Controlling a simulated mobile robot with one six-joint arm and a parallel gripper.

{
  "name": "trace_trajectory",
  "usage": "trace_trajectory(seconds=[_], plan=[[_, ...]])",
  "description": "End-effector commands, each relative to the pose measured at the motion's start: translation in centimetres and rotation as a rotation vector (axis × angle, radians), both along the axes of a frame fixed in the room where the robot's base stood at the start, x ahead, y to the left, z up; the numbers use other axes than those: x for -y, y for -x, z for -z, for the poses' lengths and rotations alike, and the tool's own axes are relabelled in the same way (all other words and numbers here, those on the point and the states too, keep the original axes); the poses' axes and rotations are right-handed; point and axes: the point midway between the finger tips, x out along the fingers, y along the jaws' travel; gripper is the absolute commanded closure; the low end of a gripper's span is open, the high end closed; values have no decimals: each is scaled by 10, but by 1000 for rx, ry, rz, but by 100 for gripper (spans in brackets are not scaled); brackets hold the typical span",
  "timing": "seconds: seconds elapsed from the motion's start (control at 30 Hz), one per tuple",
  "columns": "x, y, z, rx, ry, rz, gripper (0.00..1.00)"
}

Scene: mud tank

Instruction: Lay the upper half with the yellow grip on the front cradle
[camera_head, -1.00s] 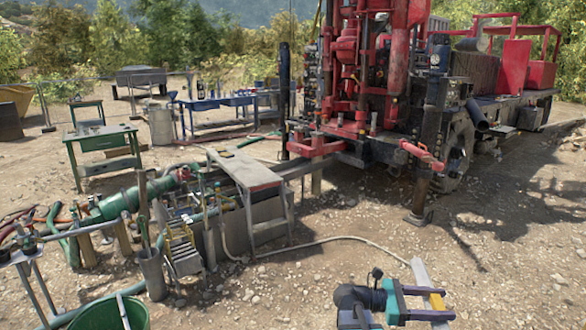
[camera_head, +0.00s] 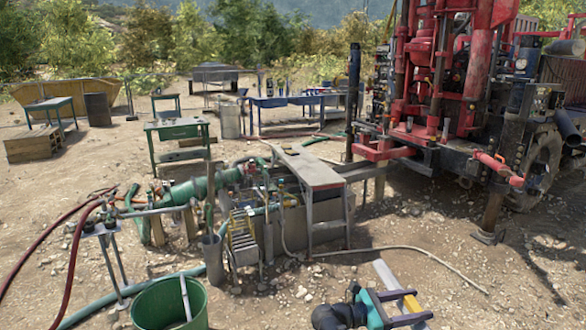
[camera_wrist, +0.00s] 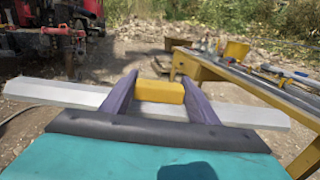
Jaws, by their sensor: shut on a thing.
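My gripper (camera_head: 422,304) is at the bottom right of the head view, shut on the yellow grip (camera_wrist: 168,92) of the upper half. The upper half (camera_wrist: 60,92) is a long, pale grey bar that crosses the wrist view beyond my dark purple fingers, sloping slightly down to the right. In the head view its pale end (camera_head: 385,273) sticks out beyond my gripper, clear of other things. The yellow grip also shows between my fingers in the head view (camera_head: 408,302). I cannot pick out the front cradle with certainty in either view.
A grey-topped bench (camera_head: 308,167) stands mid-scene beside a green pipe (camera_head: 190,190). A metal stand (camera_head: 110,235) and a green bucket (camera_head: 170,305) are at left. The red drill rig (camera_head: 440,90) is at right. A tool-laden bench (camera_wrist: 265,90) shows in the wrist view. A hose crosses the gravel.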

Motion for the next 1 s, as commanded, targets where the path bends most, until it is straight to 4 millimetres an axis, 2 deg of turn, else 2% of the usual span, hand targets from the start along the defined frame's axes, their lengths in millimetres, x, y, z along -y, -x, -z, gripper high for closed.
trace_trajectory(seconds=[0.03, 0.3, 0.63, 1.0], plan=[[-13, -4, 0, 0, 3, -31, 83], [-76, -22, 3, 1, 2, -191, 83], [-142, -38, 8, 0, 2, -385, 83], [-158, -60, 10, 1, 2, -517, 83]])
